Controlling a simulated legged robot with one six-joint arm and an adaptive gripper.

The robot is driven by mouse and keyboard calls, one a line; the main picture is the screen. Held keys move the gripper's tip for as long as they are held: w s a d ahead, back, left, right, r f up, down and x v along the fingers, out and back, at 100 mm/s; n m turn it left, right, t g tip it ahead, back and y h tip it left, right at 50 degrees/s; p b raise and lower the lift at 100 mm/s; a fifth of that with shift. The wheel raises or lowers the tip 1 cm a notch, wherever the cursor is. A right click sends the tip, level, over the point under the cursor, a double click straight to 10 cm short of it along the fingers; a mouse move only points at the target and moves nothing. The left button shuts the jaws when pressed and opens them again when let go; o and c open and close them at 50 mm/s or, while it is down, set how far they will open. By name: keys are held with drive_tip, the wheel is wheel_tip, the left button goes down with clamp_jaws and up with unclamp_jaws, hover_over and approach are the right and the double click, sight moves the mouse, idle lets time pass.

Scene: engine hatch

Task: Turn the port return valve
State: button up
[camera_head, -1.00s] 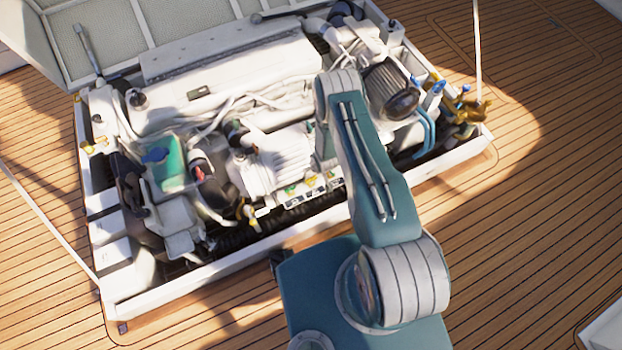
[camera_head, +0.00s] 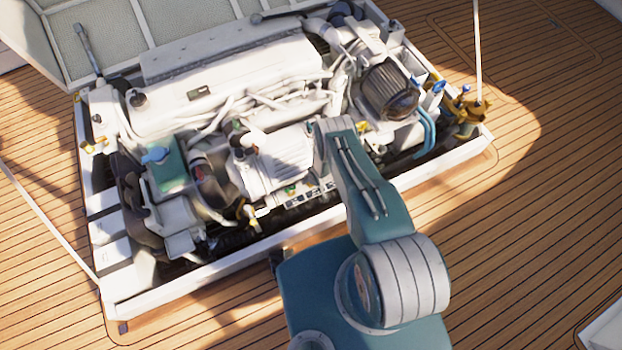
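The engine (camera_head: 225,75) sits in an open hatch in the deck. No part is clearly labelled as the port return valve, so I cannot tell which one it is. Brass fittings (camera_head: 470,117) with small blue handles (camera_head: 439,87) stand at the hatch's right corner. A yellow fitting (camera_head: 94,146) is on the left rim, and a small yellow part (camera_head: 252,221) is at the engine's front. My teal arm reaches over the front rim to the engine's front right. My gripper does not show; the arm's bend probably hides it.
The white hatch frame (camera_head: 200,284) surrounds the engine. The raised lid (camera_head: 105,38) stands at the back left. A thin pale pole (camera_head: 477,50) rises at the right corner. Blue hoses (camera_head: 428,130) run near the right side.

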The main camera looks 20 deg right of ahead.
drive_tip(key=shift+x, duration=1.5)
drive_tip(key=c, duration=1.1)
